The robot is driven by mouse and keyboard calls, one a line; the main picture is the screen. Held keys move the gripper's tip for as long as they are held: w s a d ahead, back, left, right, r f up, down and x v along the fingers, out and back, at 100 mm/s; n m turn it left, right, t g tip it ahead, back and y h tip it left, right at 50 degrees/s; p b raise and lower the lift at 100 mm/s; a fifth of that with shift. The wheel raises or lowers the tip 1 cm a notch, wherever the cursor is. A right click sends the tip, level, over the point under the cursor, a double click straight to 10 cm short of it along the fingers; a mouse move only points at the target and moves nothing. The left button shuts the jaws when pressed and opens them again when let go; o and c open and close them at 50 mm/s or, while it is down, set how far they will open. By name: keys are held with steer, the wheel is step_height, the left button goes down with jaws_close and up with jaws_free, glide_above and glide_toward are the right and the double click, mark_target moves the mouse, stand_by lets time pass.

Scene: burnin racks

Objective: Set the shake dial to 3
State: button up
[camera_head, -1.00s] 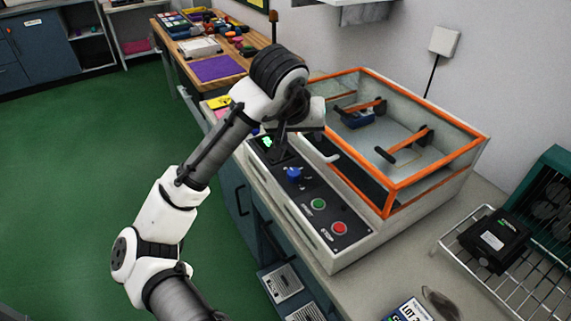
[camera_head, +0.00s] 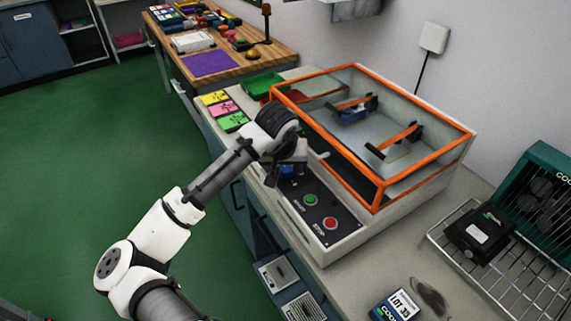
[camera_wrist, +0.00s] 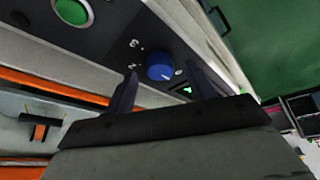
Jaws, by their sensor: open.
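The shake dial is a blue knob (camera_wrist: 159,66) on the dark control panel (camera_wrist: 112,40) of the orange-framed machine. In the wrist view it lies between and beyond the tips of my open gripper (camera_wrist: 160,82), and I see no contact. In the head view my gripper (camera_head: 287,172) is over the panel, and the blue knob is mostly hidden by it. A green lit display (camera_wrist: 187,90) shows beside the knob.
A green button (camera_head: 310,200) and a red button (camera_head: 330,223) sit on the same panel, nearer the front. The machine's orange-framed cover (camera_head: 379,190) rises beside the panel. A wire rack (camera_head: 480,268) with a black device stands at the right.

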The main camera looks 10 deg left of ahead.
steer(key=shift+w+f, duration=0.25)
steer(key=shift+f, duration=0.45)
steer(key=c, duration=1)
steer(key=shift+o, duration=0.2)
